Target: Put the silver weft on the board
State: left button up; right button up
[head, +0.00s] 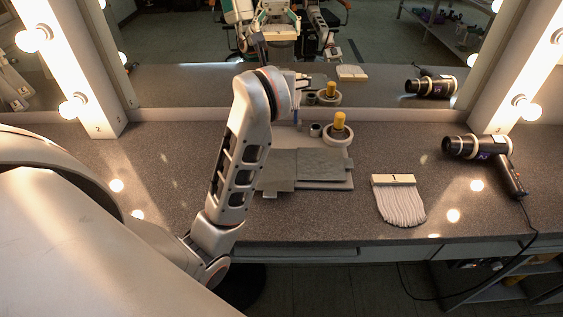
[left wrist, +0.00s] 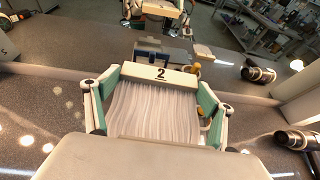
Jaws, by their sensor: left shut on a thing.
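My left gripper (left wrist: 158,85) is shut on a weft (left wrist: 155,112) with pale silver-white strands and a cream bar marked 2. In the left wrist view the strands hang between its fingers toward the camera. In the head view my arm hides most of the gripper and the held weft. A grey board (head: 338,186) with darker grey sheets lies on the counter, partly behind my left arm. A second pale weft (head: 400,203) with a cream bar lies flat on the counter to the right of the board. My right gripper does not show directly.
A white ring with a yellow-topped post (head: 338,127) and a small dark cup (head: 315,130) stand behind the board. A black hair dryer (head: 478,147) lies at the right, its cord trailing off the front edge. A mirror (head: 385,95) framed by bulbs closes the back.

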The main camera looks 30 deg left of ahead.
pick_arm(q)
jog(key=f, duration=0.1)
jog(key=a+f, duration=0.1)
jog(key=shift+w+a+f+n+g+y, duration=0.1)
jog(key=shift+w+f+n+g+y, duration=0.1)
jog(key=shift+f+n+g+y, duration=0.15)
jog(key=b, duration=0.4)
send_over(274, 149)
notch_tip(274, 149, down, 12)
jog(key=shift+s+f, duration=0.1)
jog(key=shift+f, duration=0.45)
notch_tip(274, 149, down, 5)
jog(key=shift+f+b, duration=0.1)
jog(key=shift+b, duration=0.45)
jog(key=shift+f, duration=0.15)
